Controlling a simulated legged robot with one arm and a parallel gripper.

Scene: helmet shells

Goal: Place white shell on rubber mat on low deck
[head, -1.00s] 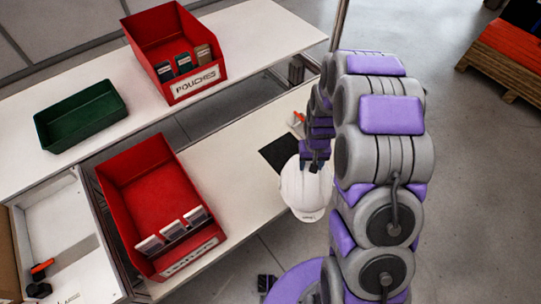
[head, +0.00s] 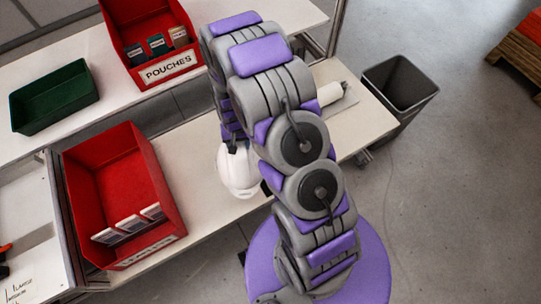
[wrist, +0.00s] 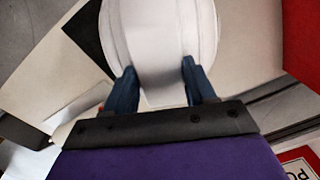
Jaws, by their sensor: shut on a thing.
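The white shell (head: 238,174) hangs in my gripper over the low deck (head: 188,158), close to the red bin. In the wrist view the shell (wrist: 162,45) fills the space between my two dark fingers, and my gripper (wrist: 159,68) is shut on it. The black rubber mat (wrist: 90,32) shows in the wrist view to the left of the shell, partly cut off by the frame. In the head view only a dark sliver of the mat (head: 266,188) shows, right of the shell. My arm hides most of it.
A red bin (head: 120,180) with several cards stands left of the shell. A red POUCHES bin (head: 150,35) and a green tray (head: 54,96) are on the upper shelf. A white roll (head: 331,93) lies at the deck's right end, beside a grey waste bin (head: 400,85).

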